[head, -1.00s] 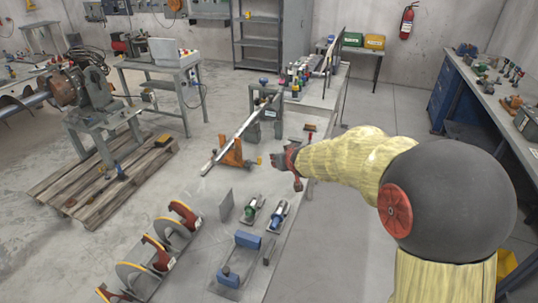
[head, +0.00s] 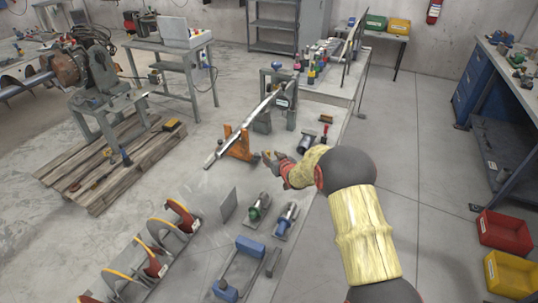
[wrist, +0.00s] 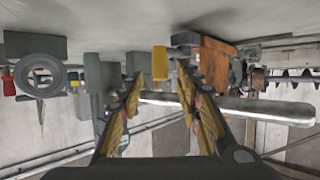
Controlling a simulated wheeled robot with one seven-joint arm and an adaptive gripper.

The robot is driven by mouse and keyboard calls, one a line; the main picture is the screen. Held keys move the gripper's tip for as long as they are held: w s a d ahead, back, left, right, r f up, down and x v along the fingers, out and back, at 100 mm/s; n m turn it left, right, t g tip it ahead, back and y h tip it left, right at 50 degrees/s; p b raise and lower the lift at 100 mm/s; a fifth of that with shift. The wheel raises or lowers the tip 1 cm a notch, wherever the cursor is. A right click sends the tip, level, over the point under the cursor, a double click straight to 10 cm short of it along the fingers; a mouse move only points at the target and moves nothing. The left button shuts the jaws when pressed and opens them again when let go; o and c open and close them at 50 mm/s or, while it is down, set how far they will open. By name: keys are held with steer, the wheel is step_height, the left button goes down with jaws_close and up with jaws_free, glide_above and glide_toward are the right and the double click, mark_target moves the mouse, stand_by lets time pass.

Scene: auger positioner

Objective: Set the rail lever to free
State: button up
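An orange carriage (head: 240,146) sits around the long silver rail (head: 262,112), which slopes up to a grey stand. In the wrist view, which looks upside down, the orange carriage (wrist: 214,62) and the rail (wrist: 230,104) lie beyond my fingers. A small yellow block (wrist: 160,63), apparently the lever's grip, shows beside the carriage, between and beyond my fingertips. My gripper (wrist: 160,75) is open, one finger either side of that block's line; I cannot tell whether it touches. In the head view my gripper (head: 266,158) is just right of the carriage. The lever's setting is unclear.
Green (head: 259,207) and blue (head: 286,219) cylindrical tools, a blue-handled fixture (head: 238,268) and several orange-and-grey auger pieces lie in front on the bench. Red (head: 503,233) and yellow (head: 512,272) bins stand at right.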

mark_target(269, 154)
steer(key=shift+b+x, duration=0.5)
steer(key=shift+x, duration=1.8)
steer(key=c, duration=0.3)
jaws_close()
